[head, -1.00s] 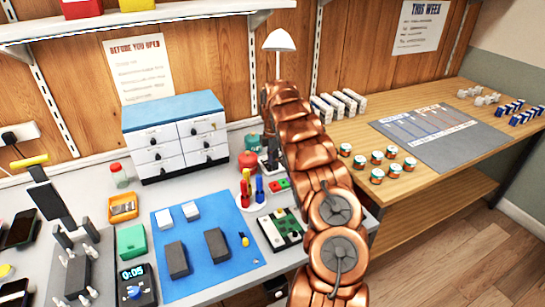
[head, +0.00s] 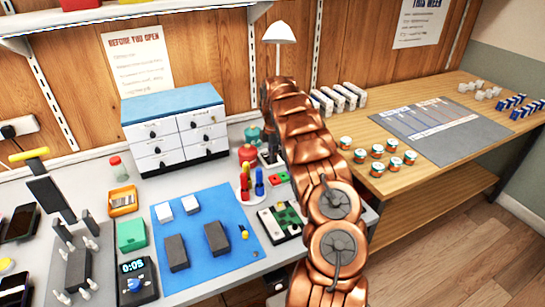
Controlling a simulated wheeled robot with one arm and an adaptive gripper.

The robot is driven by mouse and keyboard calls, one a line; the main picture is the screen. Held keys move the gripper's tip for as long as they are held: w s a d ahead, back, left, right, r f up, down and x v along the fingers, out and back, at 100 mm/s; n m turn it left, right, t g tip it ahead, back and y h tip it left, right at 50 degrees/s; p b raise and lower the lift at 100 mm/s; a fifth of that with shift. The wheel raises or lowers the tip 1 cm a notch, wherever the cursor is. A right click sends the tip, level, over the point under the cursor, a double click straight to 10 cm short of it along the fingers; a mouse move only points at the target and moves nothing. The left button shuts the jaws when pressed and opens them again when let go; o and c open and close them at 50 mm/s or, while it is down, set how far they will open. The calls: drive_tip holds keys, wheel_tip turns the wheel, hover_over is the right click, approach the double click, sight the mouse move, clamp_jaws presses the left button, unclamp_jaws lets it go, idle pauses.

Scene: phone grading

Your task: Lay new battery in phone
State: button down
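A dark phone-like body (head: 77,272) sits in a grey fixture with pegs at the lower left of the head view. A dark panel (head: 47,196) stands tilted above it, under a yellow bar. Two dark grey blocks (head: 176,252) (head: 216,238) and two small white blocks (head: 164,212) (head: 191,204) lie on the blue mat (head: 205,265). I cannot tell which thing is the new battery. My copper arm reaches toward the back wall, right of the mat. My gripper is hidden behind the arm, so its grip does not show.
Several phones (head: 20,222) lie at the left edge. A timer (head: 136,280), green box (head: 131,235) and orange case (head: 123,201) stand left of the mat. A drawer cabinet (head: 175,140) and lamp (head: 279,32) stand behind. The right wooden table (head: 420,182) holds jars and boxes.

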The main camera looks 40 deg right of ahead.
drive_tip(key=shift+r, duration=0.15)
drive_tip(key=shift+r+p, duration=0.3)
drive_tip(key=shift+r, duration=2.05)
drive_tip(key=shift+a, duration=0.1)
